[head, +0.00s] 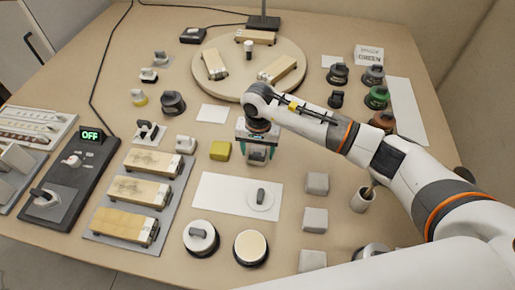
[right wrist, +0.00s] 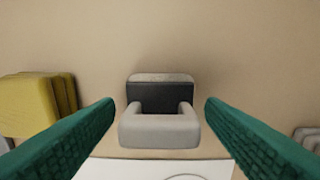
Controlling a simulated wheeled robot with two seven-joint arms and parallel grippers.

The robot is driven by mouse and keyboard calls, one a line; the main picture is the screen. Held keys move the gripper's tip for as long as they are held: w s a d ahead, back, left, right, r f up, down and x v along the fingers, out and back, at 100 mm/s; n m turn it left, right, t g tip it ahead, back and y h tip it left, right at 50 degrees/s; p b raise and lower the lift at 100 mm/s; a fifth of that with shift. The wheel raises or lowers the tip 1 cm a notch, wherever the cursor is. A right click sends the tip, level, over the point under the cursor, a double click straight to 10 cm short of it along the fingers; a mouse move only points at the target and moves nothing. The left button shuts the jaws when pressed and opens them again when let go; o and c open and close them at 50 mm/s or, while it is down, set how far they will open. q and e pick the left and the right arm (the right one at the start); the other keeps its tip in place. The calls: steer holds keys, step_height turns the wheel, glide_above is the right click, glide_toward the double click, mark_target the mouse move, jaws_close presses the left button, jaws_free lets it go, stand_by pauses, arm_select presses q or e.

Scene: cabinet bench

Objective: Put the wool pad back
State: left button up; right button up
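My right gripper (head: 257,138) points down over the bench. In the right wrist view its green fingers (right wrist: 160,125) are open, one on each side of a small dark block with a light grey handle (right wrist: 160,128). They stand apart from it. In the head view this block (head: 257,156) sits just below the gripper, partly hidden by it. I cannot tell for sure which item is the wool pad. A cream round pad (head: 251,247) in a dark base and a white round one with a handle (head: 201,236) stand at the front. My left gripper is not in view.
A yellow sponge (head: 220,150) is left of the block. A white sheet (head: 213,205) with a round handled disc (head: 261,199) lies in front. Grey blocks (head: 316,183) and a cup (head: 362,199) stand to the right. A turntable (head: 292,90) is behind.

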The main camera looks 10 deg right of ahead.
mark_target(258, 148)
steer(key=shift+o, duration=0.4)
steer(key=shift+r, duration=0.15)
steer(key=shift+r+p, duration=0.2)
steer(key=shift+p, duration=0.15)
step_height(258, 148, up, 12)
steer(key=b, duration=0.1)
steer(key=shift+f+b, duration=0.15)
steer(key=shift+b, duration=0.2)
